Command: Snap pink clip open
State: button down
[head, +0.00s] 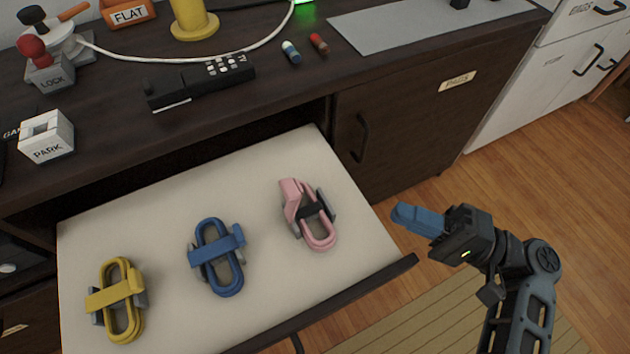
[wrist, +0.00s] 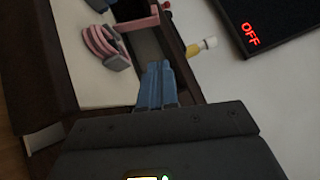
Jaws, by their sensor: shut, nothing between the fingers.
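The pink clip (head: 308,215) lies at the right of the open drawer in the head view, with dark grey parts at its middle and side. Its pink band stands raised at the upper left end, not lying across the loop. The clip also shows in the wrist view (wrist: 104,45) at the upper left. My gripper (head: 398,214) has blue fingers, shut and empty, to the right of the drawer and apart from the clip. The fingers (wrist: 158,66) also show in the wrist view.
A blue clip (head: 217,257) and a yellow clip (head: 120,300) lie further left in the drawer (head: 170,215), bands across their loops. The drawer's front edge (head: 345,300) lies between clips and floor. The cabinet top holds a remote-like black block (head: 200,85) and small items.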

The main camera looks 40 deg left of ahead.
send_near(290, 199)
jog(key=w+a, duration=0.4)
jog(key=s, duration=0.1)
jog(key=s+a, duration=0.1)
jog(key=s, duration=0.1)
jog(key=shift+s+a+r, duration=0.1)
jog(key=shift+a+r, duration=0.05)
jog(key=shift+a, duration=0.1)
jog(key=shift+s+a+r, duration=0.15)
jog(key=shift+s, duration=0.3)
jog(key=shift+s+a+r+n+h+p, duration=0.25)
jog(key=shift+s+r+n+h+p, duration=0.4)
jog(key=shift+p, duration=0.35)
jog(key=shift+s+a+r+n+h+p, duration=0.15)
jog(key=shift+s+n+h+p, duration=0.1)
jog(key=shift+n+p, duration=0.2)
jog(key=shift+s+a+t+p, duration=0.2)
jog(key=shift+s+t+p, duration=0.15)
jog(key=shift+s, duration=0.25)
jog(key=shift+w, duration=0.1)
